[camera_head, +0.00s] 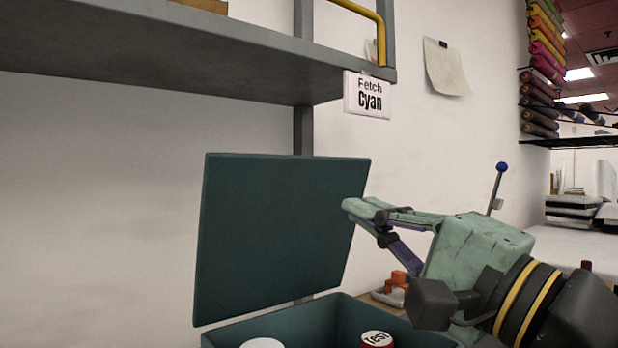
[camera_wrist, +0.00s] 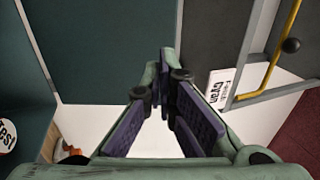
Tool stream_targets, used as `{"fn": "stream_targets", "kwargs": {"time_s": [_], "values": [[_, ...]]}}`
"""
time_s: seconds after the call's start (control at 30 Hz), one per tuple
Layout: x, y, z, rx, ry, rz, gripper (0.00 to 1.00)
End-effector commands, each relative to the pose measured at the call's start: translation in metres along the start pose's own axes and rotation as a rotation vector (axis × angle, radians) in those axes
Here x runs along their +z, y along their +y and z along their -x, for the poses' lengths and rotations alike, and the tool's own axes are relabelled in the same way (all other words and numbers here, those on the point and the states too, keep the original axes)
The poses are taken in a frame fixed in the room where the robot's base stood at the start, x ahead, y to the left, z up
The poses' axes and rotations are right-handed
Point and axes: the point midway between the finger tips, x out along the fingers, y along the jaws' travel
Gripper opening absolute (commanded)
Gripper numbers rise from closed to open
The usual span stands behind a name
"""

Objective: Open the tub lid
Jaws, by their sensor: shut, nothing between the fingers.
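The dark teal tub (camera_head: 330,318) stands at the bottom of the head view. Its lid (camera_head: 275,235) is raised and stands nearly upright at the back of the tub. In the wrist view the lid (camera_wrist: 115,45) fills the upper left. My gripper (camera_head: 352,207) is at the lid's right edge, with its fingertips close to it; I cannot tell whether they touch. The fingers (camera_wrist: 167,62) are shut with nothing between them. The tub's front is out of frame.
A grey shelf (camera_head: 170,50) with a yellow rail (camera_head: 372,25) hangs above the lid. A "Fetch Cyan" sign (camera_head: 367,95) is fixed at its right end.

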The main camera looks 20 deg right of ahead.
Motion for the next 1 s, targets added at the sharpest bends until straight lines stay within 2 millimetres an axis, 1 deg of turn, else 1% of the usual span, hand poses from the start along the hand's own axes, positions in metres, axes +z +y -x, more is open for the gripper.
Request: {"fn": "stream_targets", "kwargs": {"time_s": [0.03, 0.2, 0.4, 0.5, 0.7, 1.0], "values": [[0.001, -0.003, -0.014, 0.002, -0.005, -0.001, 0.00], [0.002, -0.003, -0.051, 0.001, -0.006, -0.003, 0.00], [0.002, -0.003, -0.086, 0.001, -0.005, -0.004, 0.00], [0.001, -0.002, -0.097, 0.000, -0.005, -0.004, 0.00], [0.001, 0.000, -0.106, -0.001, -0.004, -0.003, 0.00], [0.001, 0.000, -0.106, 0.000, -0.003, -0.003, 0.00]]}}
